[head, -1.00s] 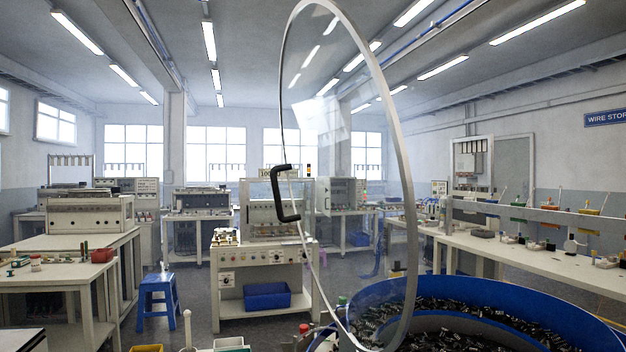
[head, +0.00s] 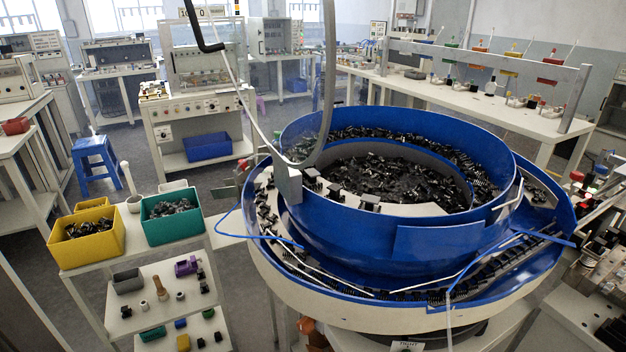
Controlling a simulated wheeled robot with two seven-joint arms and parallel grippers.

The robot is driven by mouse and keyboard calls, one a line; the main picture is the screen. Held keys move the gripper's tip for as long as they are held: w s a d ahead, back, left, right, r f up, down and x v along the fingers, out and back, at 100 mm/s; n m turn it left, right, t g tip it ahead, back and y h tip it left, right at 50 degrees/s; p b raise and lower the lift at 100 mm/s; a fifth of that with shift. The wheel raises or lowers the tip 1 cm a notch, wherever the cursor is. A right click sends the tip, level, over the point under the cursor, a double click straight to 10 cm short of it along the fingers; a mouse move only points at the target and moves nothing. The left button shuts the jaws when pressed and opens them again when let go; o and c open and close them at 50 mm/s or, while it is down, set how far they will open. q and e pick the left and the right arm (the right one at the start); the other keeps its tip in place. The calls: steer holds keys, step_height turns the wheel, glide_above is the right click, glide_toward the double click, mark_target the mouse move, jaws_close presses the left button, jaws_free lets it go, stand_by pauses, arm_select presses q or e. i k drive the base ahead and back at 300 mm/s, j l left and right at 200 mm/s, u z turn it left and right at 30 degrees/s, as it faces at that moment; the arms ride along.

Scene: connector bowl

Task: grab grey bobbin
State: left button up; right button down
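I cannot pick out a grey bobbin for certain. Several small parts lie on the middle shelf (head: 143,318) of the white rack at the lower left: a grey open box (head: 128,281), a tan spool-like piece (head: 160,288), a purple piece (head: 186,266), a small pale cylinder (head: 180,296) and dark parts. Any of the small pale or dark ones is too small to name surely. Neither of my grippers is in view.
A large blue bowl feeder (head: 400,250) full of black connectors fills the middle and right. A yellow bin (head: 85,250) and a green bin (head: 172,228) stand on the rack's top. A blue stool (head: 97,165) stands behind. Some floor beyond the rack is clear.

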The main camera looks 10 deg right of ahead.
mark_target(312, 183)
steer(key=l+u, duration=0.35)
steer(key=k+l+u, duration=0.15)
steer(key=l+u, duration=0.2)
steer(key=k+l+u, duration=0.15)
steer(key=l+u, duration=0.2)
steer(key=l, duration=0.15)
steer(key=k+l+u, duration=0.2)
steer(key=l+u, duration=0.2)
steer(key=k+l+u, duration=0.2)
steer(key=u, duration=0.15)
steer(key=k+l+u, duration=0.2)
steer(key=u, duration=0.15)
steer(key=k, duration=0.1)
